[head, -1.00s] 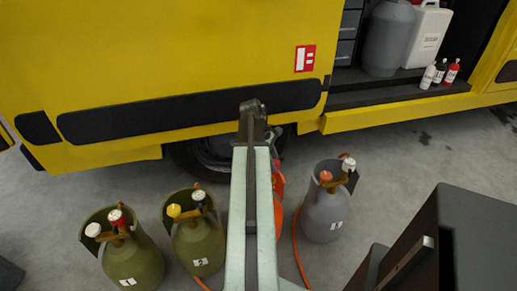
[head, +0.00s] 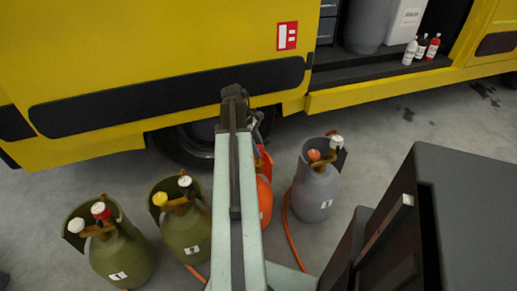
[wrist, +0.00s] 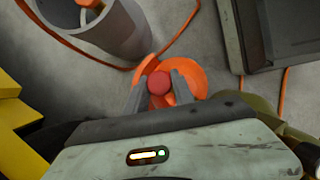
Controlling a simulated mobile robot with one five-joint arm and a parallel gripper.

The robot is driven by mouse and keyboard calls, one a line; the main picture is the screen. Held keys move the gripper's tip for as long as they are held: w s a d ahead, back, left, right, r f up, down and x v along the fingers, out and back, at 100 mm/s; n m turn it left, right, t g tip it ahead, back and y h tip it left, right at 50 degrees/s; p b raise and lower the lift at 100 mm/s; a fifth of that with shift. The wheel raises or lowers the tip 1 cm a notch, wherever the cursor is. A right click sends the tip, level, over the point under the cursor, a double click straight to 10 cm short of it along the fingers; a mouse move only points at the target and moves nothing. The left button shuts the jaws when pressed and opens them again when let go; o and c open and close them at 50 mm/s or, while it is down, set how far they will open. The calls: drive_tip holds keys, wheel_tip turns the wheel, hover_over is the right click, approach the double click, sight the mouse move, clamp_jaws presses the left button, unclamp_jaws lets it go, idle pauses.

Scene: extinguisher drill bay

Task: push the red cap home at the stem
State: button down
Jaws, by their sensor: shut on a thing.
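In the wrist view my gripper (wrist: 159,88) has its two grey fingers closed on a small round red cap (wrist: 158,82). Directly behind the cap, as seen from the wrist, is an orange body (wrist: 188,78) near the floor. The cap and fingers cover its middle, so I cannot see a stem or tell whether the cap touches it. Part of the orange body (head: 265,195) shows just right of the arm.
A grey cylinder (head: 314,195) stands right of the arm, with two olive cylinders (head: 120,258) (head: 184,233) to the left. A dark cabinet (head: 470,220) is close at the right. A yellow vehicle (head: 120,60) spans the back. An orange hose (head: 291,235) lies on the floor.

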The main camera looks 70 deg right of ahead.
drive_tip(key=shift+f, duration=0.1)
drive_tip(key=shift+f, duration=0.15)
idle(0.3)
drive_tip(key=shift+f+b, duration=0.15)
drive_tip(key=shift+b, duration=0.25)
idle(0.5)
drive_tip(key=shift+f+b, duration=1.1)
drive_tip(key=shift+f+b, duration=0.75)
idle(0.4)
drive_tip(key=c, duration=1)
unclamp_jaws()
drive_tip(key=shift+r, duration=0.1)
